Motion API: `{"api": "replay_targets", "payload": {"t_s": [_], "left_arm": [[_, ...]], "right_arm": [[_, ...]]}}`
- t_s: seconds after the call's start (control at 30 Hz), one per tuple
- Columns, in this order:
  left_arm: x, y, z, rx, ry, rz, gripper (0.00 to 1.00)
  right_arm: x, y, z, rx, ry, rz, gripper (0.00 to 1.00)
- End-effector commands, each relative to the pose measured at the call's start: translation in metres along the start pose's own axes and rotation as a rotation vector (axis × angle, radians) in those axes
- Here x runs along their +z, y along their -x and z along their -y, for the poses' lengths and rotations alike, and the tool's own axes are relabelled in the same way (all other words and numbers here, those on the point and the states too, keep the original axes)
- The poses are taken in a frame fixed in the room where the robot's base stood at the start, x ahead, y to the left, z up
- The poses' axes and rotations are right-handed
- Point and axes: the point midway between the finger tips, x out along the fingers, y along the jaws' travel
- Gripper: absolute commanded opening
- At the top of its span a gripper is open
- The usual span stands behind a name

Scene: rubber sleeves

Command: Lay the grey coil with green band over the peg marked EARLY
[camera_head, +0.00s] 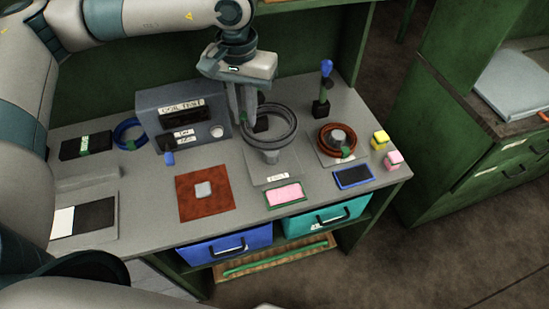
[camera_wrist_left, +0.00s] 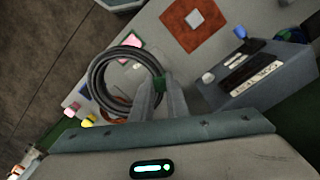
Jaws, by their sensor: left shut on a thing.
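A bit of green shows at the grip in the head view; most of the band is hidden by the fingers. The coil hangs over a pale peg (camera_head: 271,156) on a grey plate (camera_head: 260,173) whose small label is too blurred to read. I cannot tell whether the ring is around the peg top or above it. In the left wrist view the coil (camera_wrist_left: 97,84) reaches out from the fingertips (camera_wrist_left: 158,90). My right gripper is not in view.
A red-brown coil (camera_head: 323,145) surrounds a second peg (camera_head: 338,135) to the right. A grey coil-test box (camera_head: 149,106) stands left. A blue-topped lever (camera_head: 326,68), yellow block (camera_head: 380,138), pink block (camera_head: 393,159) and rust mat (camera_head: 188,207) are nearby.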

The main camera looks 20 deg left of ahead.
Motion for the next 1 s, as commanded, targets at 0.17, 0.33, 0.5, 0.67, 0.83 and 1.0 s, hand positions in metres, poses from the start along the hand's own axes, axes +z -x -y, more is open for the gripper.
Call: {"api": "replay_targets", "payload": {"t_s": [0.17,0.33,0.5,0.67,0.83,1.0], "left_arm": [[-0.001,0.001,-0.001,0.001,0.004,-0.002,0.00],[-0.002,-0.005,-0.006,-0.003,0.049,-0.002,0.00],[-0.005,-0.017,-0.021,-0.010,0.177,-0.007,0.00],[-0.009,-0.035,-0.042,-0.016,0.374,-0.014,0.00],[-0.012,-0.056,-0.069,-0.014,0.634,-0.021,0.00],[-0.011,-0.076,-0.097,-0.006,0.904,-0.020,0.00]], "right_arm": [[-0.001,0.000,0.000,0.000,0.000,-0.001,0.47],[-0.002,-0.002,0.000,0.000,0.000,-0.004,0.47],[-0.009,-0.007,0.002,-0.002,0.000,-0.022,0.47],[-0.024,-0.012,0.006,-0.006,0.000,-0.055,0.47],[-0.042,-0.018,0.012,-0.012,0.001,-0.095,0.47],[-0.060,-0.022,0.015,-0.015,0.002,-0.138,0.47]]}}
